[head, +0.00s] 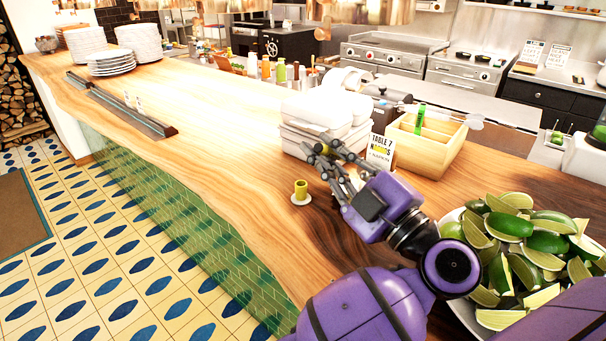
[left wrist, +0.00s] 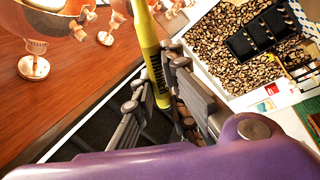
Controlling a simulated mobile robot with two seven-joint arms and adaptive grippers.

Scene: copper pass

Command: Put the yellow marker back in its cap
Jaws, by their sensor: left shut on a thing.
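The yellow marker (left wrist: 153,55) is in the grip of my left gripper (left wrist: 160,98), between its grey fingers; the printed barrel shows in the left wrist view. In the head view my left gripper (head: 325,162) is above the counter, in front of the white stacked containers, with a small yellow part of the marker showing at its fingers. The yellow cap (head: 301,188) stands upright on a small white round base on the counter, below and slightly left of the gripper, apart from it. My right gripper is not in view.
White containers (head: 330,113), a table sign (head: 380,150) and a wooden box (head: 432,147) with a green item stand behind the gripper. A bowl of limes (head: 455,310) is at the right. The wooden counter (head: 215,125) is clear left of the cap.

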